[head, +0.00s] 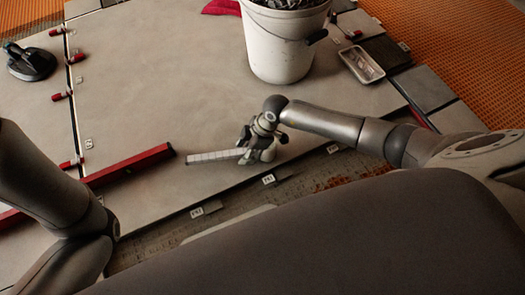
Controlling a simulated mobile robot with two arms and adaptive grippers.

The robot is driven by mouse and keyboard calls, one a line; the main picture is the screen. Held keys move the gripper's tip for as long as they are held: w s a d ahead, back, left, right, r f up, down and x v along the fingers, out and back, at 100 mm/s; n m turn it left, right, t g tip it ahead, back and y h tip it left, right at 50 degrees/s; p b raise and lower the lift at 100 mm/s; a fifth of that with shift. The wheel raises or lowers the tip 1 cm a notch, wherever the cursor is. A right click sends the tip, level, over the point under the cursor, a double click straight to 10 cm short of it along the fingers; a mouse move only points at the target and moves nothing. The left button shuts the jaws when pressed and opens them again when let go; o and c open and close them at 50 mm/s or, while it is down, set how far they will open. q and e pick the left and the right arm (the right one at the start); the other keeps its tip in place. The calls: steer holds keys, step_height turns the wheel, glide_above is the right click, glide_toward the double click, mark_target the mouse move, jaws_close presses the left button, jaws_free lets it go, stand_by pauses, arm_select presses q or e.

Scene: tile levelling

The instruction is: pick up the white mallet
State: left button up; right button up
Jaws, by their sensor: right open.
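A pale, banded bar (214,156), which looks like the white mallet's handle, lies on the large beige tile, pointing left. Its right end meets my right gripper (258,150), which covers that part, so I cannot make out the mallet's head clearly. My right gripper is open, low over the tile near its front edge. I cannot tell whether its fingers touch the mallet. My left arm shows at the left, but its gripper is not in view.
A white bucket (282,45) stands behind my right gripper, with a metal tray (362,62) to its right. A red bar (130,165) lies to the left. A black suction cup (30,62) sits at the far left. Red clips (57,97) line the tile joint.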

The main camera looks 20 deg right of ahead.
steer(key=shift+a+f, duration=0.1)
steer(key=shift+f, duration=0.1)
jaws_close()
steer(key=shift+r, duration=0.2)
